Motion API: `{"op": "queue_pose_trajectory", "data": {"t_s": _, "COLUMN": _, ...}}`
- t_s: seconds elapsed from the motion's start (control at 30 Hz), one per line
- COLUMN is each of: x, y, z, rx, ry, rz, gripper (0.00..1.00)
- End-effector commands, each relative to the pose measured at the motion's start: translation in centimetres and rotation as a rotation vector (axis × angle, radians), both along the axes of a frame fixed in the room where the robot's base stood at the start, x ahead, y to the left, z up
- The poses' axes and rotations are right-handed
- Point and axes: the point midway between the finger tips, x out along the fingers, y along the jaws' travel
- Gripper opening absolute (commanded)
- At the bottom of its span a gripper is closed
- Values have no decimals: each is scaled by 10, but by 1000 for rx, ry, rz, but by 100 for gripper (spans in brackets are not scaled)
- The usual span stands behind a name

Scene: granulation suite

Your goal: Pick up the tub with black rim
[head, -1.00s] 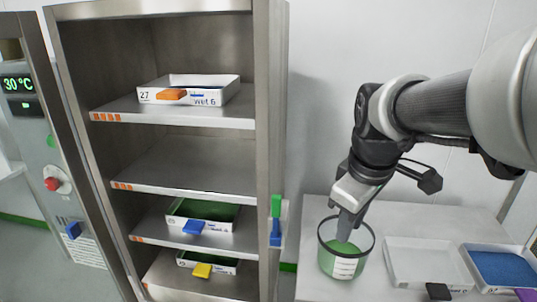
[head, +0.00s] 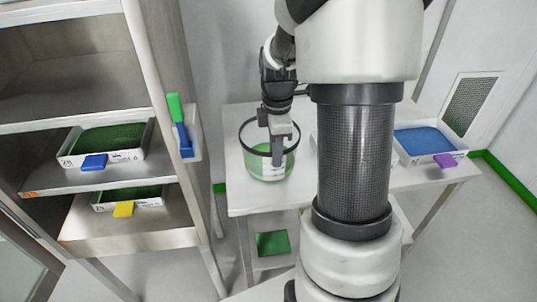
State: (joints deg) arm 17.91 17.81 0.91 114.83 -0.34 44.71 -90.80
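The tub with black rim (head: 256,171) is a clear round tub with green contents and a white label. It appears to stand upright on the white table (head: 237,197), close to its left edge. My gripper (head: 277,160) points down at the front right part of the tub's rim. Its fingertips overlap the rim and the clear wall in the picture. I cannot tell whether the fingers are spread or closed on the wall.
A steel shelf (head: 160,60) at left holds trays of green material with a blue tag (head: 94,162) and a yellow tag (head: 123,209). A tray of blue material (head: 424,141) with a purple tag (head: 445,160) is at right. My arm hides the table's middle.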

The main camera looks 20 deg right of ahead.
Motion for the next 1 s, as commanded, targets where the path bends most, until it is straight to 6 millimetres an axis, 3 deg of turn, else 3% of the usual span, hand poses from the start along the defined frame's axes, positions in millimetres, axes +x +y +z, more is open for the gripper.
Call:
{"op": "queue_pose_trajectory", "data": {"t_s": 0.27, "x": 0, "y": 1, "z": -23, "rx": 0, "ry": 1, "rz": 0, "gripper": 24}}
{"op": "queue_pose_trajectory", "data": {"t_s": 0.5, "x": -3, "y": 4, "z": -58, "rx": 1, "ry": 2, "rz": 0, "gripper": 24}}
{"op": "queue_pose_trajectory", "data": {"t_s": 0.83, "x": -2, "y": 4, "z": -66, "rx": 0, "ry": -1, "rz": -1, "gripper": 24}}
{"op": "queue_pose_trajectory", "data": {"t_s": 0.87, "x": -2, "y": 4, "z": -66, "rx": 0, "ry": -1, "rz": -1, "gripper": 22}}
{"op": "queue_pose_trajectory", "data": {"t_s": 1.0, "x": -2, "y": 4, "z": -65, "rx": 0, "ry": -1, "rz": -1, "gripper": 0}}
